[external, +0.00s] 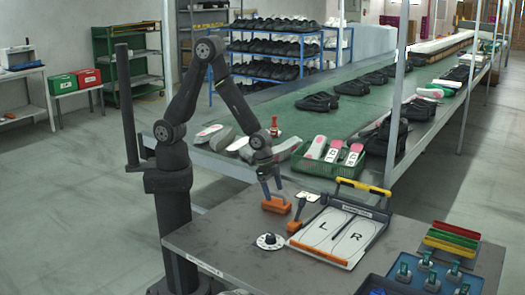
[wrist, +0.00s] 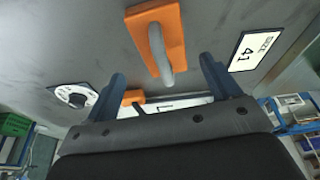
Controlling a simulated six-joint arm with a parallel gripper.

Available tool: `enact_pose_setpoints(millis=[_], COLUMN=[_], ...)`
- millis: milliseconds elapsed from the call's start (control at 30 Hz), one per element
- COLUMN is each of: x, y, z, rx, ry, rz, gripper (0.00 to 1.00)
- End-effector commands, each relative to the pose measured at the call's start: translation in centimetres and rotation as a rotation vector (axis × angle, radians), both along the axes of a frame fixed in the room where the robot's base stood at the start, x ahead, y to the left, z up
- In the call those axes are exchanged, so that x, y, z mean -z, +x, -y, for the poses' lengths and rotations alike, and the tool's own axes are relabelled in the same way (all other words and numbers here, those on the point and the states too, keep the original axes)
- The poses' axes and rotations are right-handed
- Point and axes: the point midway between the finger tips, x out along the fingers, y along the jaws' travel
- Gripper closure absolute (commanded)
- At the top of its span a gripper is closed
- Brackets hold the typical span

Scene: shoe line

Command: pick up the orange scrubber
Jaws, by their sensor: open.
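The orange scrubber (external: 276,206) lies on the grey table near its back edge. In the wrist view its orange block (wrist: 174,25) shows at the top centre, with a grey curved handle (wrist: 158,55) rising from it. My gripper (external: 269,188) is just above the scrubber, pointing down. In the wrist view my open gripper (wrist: 163,68) has one blue finger on each side of the handle, with gaps on both sides and nothing held. In the external view the fingers partly hide the handle.
A tool with an orange end (external: 294,226) lies close to the scrubber. A white dial (external: 269,240) and a tray marked L and R (external: 320,238) are nearby. A size 41 card (wrist: 251,50) lies beside the scrubber. The table's front left is clear.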

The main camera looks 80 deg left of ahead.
Motion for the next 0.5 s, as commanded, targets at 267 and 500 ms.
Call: enact_pose_setpoints(millis=[267, 500], x=[3.5, 4.8], y=[0.6, 1.0], z=[-0.1, 0.2], rx=[-0.001, -0.001], ry=[0.002, 0.0], rz=[-0.003, -0.001], gripper=[0.18, 0.18])
